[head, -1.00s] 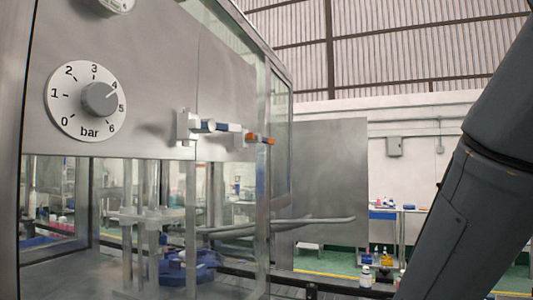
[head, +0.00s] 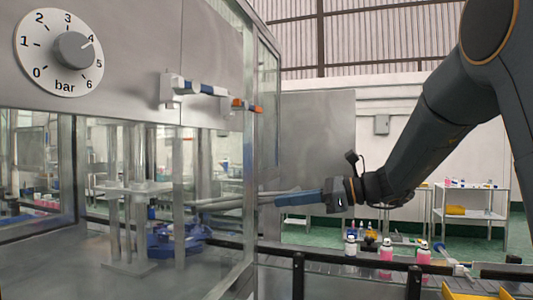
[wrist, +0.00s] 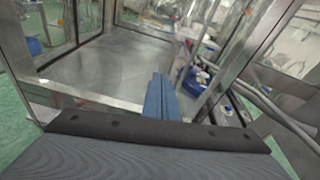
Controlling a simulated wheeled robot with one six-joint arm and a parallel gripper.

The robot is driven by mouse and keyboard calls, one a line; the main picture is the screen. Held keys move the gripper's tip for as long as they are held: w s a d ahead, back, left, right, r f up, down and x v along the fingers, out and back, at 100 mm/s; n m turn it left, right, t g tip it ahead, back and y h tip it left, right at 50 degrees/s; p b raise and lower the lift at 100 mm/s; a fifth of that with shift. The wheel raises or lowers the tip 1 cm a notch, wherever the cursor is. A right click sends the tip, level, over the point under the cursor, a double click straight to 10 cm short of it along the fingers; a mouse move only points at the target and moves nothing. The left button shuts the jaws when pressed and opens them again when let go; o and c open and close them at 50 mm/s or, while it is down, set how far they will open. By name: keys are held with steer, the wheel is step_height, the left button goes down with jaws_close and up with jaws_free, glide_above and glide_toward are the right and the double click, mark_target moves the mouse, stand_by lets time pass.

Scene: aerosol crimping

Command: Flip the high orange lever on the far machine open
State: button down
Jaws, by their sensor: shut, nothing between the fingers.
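An orange-tipped lever (head: 241,104) sticks out sideways at the upper right of the grey machine front. A white and blue lever (head: 205,88) sits just left of it on a pale bracket. My gripper (head: 278,200) is at the lower middle of the head view, below and to the right of the orange lever and clearly apart from it. Its blue fingers point left, close to the machine's glass side. In the wrist view the blue fingers (wrist: 160,96) are together with nothing between them. I cannot make out the orange lever in the wrist view.
A pressure dial (head: 72,50) is at the upper left. Grey rails (head: 225,201) run by the fingertips. A blue round part (head: 175,240) sits behind the glass. A dark conveyor rail (head: 340,256) with bottles (head: 386,256) lies below my arm. A shelf (head: 473,207) stands behind.

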steer(key=w+d+r+m+t+y, duration=0.1)
steer(key=d+r+y, duration=0.1)
steer(key=r, duration=0.5)
steer(key=w+d+r+t+y, duration=0.1)
steer(key=w+d+r+y, duration=0.1)
steer(key=r, duration=0.5)
steer(key=shift+w+r+m+y, duration=0.15)
steer(key=shift+w+m+y, duration=0.15)
steer(key=shift+m, duration=0.1)
steer(key=w+a+r+p, duration=0.3)
steer(key=a+r+p, duration=0.3)
steer(key=a, duration=0.3)
steer(key=shift+w+a+r, duration=0.15)
steer(key=shift+w+r, duration=0.05)
steer(key=shift+b, duration=0.3)
